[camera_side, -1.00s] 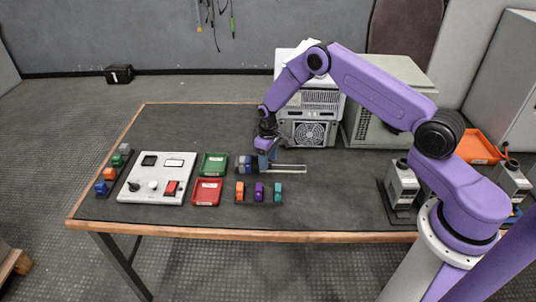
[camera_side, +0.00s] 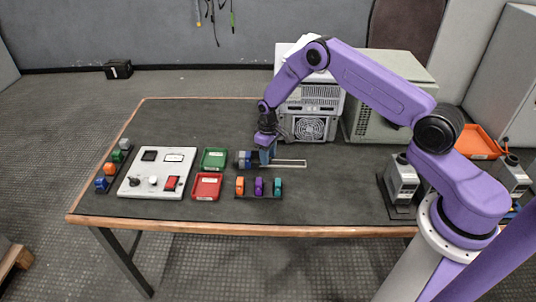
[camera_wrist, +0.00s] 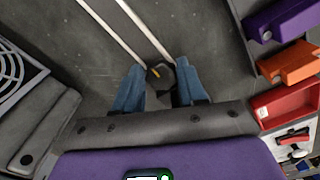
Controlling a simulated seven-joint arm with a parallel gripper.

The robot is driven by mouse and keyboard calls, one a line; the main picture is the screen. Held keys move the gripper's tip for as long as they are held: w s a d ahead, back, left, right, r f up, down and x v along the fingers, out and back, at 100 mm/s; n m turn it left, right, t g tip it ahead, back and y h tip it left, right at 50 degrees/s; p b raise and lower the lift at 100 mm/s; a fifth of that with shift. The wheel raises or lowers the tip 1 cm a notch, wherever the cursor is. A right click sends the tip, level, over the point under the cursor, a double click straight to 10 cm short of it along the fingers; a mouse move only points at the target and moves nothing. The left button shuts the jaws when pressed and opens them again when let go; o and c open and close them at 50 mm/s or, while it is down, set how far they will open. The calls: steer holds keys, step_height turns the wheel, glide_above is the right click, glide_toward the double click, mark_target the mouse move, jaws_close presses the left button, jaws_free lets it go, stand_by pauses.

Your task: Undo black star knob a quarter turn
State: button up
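The black knob (camera_wrist: 160,76) has a yellow mark on top and sits between the two blue fingers of my gripper (camera_wrist: 158,84) in the wrist view. The fingers stand close on both sides of it; I cannot tell whether they press on it. In the side view my gripper (camera_side: 268,156) points down at the left end of a pale slotted rail (camera_side: 290,163), and the knob is hidden there. The knob's lower part and its star outline are not clear in the wrist view.
Blue and grey parts (camera_side: 244,159) stand just left of my gripper. Green (camera_side: 214,159) and red (camera_side: 206,187) trays and a white panel (camera_side: 157,189) lie further left. A rack (camera_side: 258,194) of coloured blocks is in front. A fan unit (camera_side: 310,127) stands behind.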

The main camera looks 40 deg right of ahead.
steer(key=shift+d+n, duration=0.1)
steer(key=shift+n, duration=1.3)
steer(key=n, duration=0.2)
steer(key=shift+w+d+n, duration=0.1)
steer(key=shift+w+n, duration=0.05)
steer(key=shift+n, duration=0.25)
steer(key=shift+n, duration=1.4)
